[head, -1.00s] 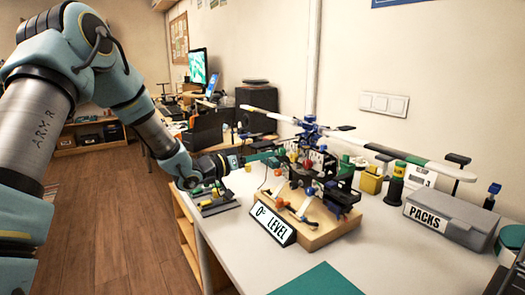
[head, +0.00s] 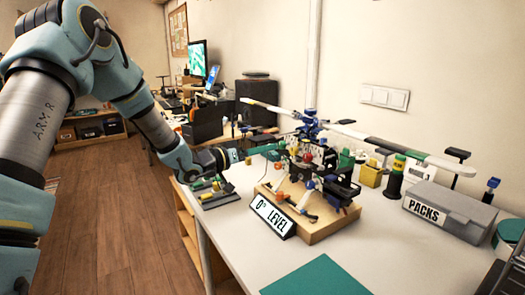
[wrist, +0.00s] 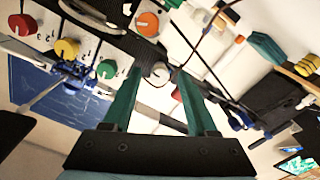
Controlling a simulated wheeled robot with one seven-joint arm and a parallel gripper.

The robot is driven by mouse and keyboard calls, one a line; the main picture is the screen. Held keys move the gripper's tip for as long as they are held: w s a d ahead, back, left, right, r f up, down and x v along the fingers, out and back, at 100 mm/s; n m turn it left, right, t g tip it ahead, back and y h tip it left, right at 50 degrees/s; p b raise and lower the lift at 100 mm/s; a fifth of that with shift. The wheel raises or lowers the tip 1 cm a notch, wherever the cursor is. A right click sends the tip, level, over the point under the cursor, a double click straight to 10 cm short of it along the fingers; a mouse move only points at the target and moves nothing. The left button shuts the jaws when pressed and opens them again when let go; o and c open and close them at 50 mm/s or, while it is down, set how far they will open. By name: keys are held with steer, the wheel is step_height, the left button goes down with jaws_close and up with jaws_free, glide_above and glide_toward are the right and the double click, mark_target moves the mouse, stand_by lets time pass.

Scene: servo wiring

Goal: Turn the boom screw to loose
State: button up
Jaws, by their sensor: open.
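A model helicopter with a long white and green rotor (head: 440,164) stands on a wooden base (head: 316,235). My gripper (head: 276,149) reaches in from the left, its green fingers close to the model's dark body. In the wrist view my gripper (wrist: 160,72) is open, with a pale grey knob (wrist: 158,74) showing between its fingertips. I cannot tell whether they touch it. An orange knob (wrist: 147,24), a green knob (wrist: 107,69), a yellow knob (wrist: 67,48) and a red knob (wrist: 22,25) are nearby. I cannot tell which part is the boom screw.
A "0° LEVEL" sign (head: 271,216) stands before the base. A teal mat (head: 315,276) lies in front. Small parts on a tray (head: 213,193) lie below my wrist.

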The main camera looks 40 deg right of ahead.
steer(key=shift+a, duration=0.1)
steer(key=a+b, duration=0.1)
steer(key=a, duration=0.9)
steer(key=shift+w+a+b, duration=0.3)
steer(key=shift+b, duration=0.05)
